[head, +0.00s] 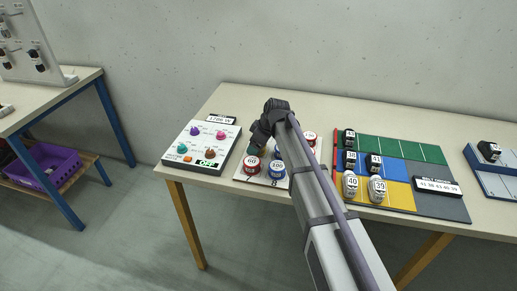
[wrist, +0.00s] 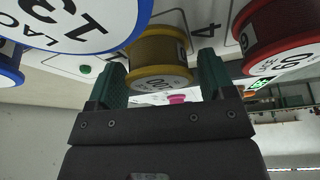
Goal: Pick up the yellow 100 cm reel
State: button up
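The yellow reel (wrist: 160,52), marked 100, stands on the white reel board (wrist: 215,22) in the wrist view. In the head view I cannot make it out behind my arm. My gripper (wrist: 162,80) has its two green fingers apart, one to each side of the yellow reel's near end. A narrow gap shows at the right finger; whether the left finger touches is unclear. In the head view my gripper (head: 259,142) is over the reel board, pointing down.
A red reel (head: 252,166) and a blue reel (head: 277,170) stand close by at the board's front. A large blue-rimmed reel (wrist: 75,20) crowds the wrist view's upper left. A control panel (head: 202,146) lies left, a coloured mat with several shoes (head: 405,150) right.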

jog(key=c, duration=0.7)
